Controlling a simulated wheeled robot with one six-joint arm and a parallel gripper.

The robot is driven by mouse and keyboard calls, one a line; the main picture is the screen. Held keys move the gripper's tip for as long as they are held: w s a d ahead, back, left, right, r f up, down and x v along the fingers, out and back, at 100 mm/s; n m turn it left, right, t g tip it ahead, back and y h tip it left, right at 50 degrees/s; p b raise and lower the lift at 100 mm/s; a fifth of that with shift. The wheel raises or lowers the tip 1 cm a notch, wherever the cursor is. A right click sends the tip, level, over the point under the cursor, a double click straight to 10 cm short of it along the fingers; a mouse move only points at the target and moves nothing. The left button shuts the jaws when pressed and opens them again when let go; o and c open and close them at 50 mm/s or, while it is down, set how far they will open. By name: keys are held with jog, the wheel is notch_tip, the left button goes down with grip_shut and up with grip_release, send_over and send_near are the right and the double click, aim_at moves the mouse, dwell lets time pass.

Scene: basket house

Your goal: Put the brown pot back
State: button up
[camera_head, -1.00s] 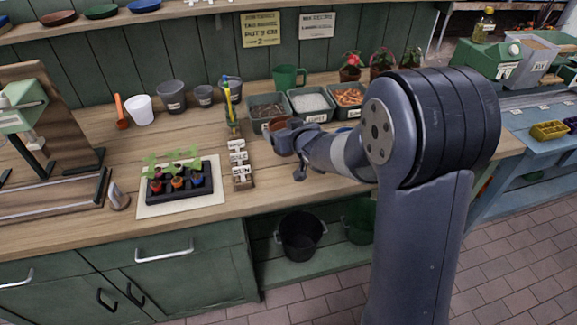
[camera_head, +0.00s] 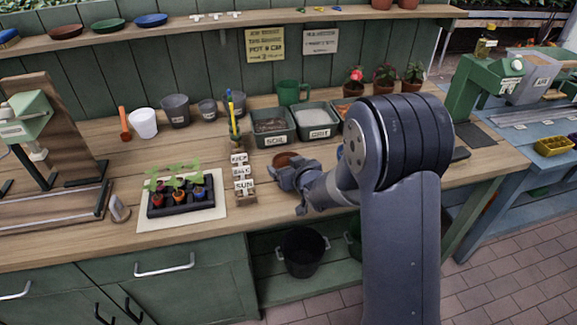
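A small brown pot (camera_head: 285,157) shows only in part, just behind my gripper, in front of the soil tray (camera_head: 273,126) on the wooden bench. My gripper (camera_head: 282,181) reaches in from the right over the bench, close to the pot. My gripper's own body hides its fingertips, so I cannot tell whether they are open or closed on the pot. Two more brown pots stand on the upper shelf at the top right (camera_head: 407,4).
Labelled blocks (camera_head: 242,180) stand left of my gripper, with a seedling tray (camera_head: 181,196) beyond them. Potted plants (camera_head: 385,77) are behind my arm. A black bucket (camera_head: 303,251) sits below.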

jog(key=o, duration=0.4)
jog(key=shift+r, duration=0.15)
jog(key=shift+r, duration=0.1)
jog(key=v, duration=1.2)
